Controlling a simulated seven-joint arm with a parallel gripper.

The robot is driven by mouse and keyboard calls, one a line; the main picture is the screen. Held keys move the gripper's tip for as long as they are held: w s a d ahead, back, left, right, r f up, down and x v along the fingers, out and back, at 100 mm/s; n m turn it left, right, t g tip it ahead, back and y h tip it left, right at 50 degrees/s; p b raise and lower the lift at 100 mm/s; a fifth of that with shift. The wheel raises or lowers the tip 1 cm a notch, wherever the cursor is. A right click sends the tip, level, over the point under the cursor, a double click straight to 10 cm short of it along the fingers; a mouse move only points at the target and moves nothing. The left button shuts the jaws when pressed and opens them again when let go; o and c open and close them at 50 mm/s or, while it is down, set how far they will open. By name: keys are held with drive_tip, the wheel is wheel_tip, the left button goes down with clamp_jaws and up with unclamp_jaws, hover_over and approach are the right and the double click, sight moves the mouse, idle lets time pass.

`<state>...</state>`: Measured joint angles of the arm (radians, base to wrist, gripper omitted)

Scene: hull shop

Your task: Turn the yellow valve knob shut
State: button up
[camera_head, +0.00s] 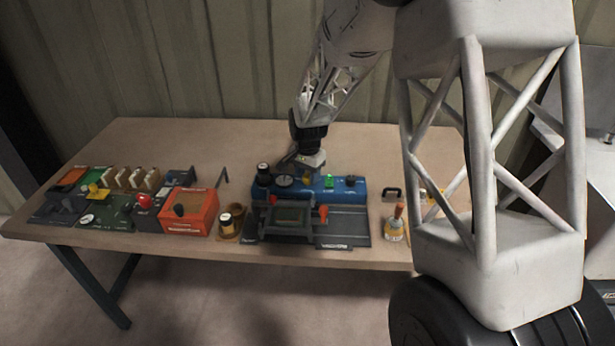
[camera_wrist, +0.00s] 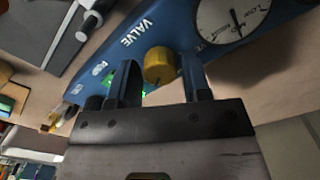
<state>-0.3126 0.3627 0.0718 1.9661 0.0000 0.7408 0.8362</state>
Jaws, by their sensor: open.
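The yellow valve knob (camera_wrist: 160,65) sits on a blue panel (camera_wrist: 225,45) beside the word VALVE in the wrist view. My gripper (camera_wrist: 160,80) is open, with one finger on either side of the knob in the picture. I see gaps between the knob and both fingers, and cannot tell how deep the fingers reach around it. In the head view my gripper (camera_head: 303,163) is over the blue panel (camera_head: 262,190), and the knob is mostly hidden there. The knob's turn position is unclear.
A round dial gauge (camera_wrist: 233,18) is on the panel right of the knob in the wrist view. A green lit part (camera_head: 328,182) is close by on the panel. A dark vise-like fixture (camera_head: 290,214) stands in front. An orange box (camera_head: 190,212) is to the left. The table's back is clear.

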drive_tip(key=shift+f, duration=0.35)
drive_tip(key=c, duration=0.6)
drive_tip(key=shift+c, duration=0.2)
drive_tip(key=shift+n, duration=0.4)
drive_tip(key=n, duration=0.4)
drive_tip(key=shift+n, duration=0.4)
drive_tip(key=n, duration=0.6)
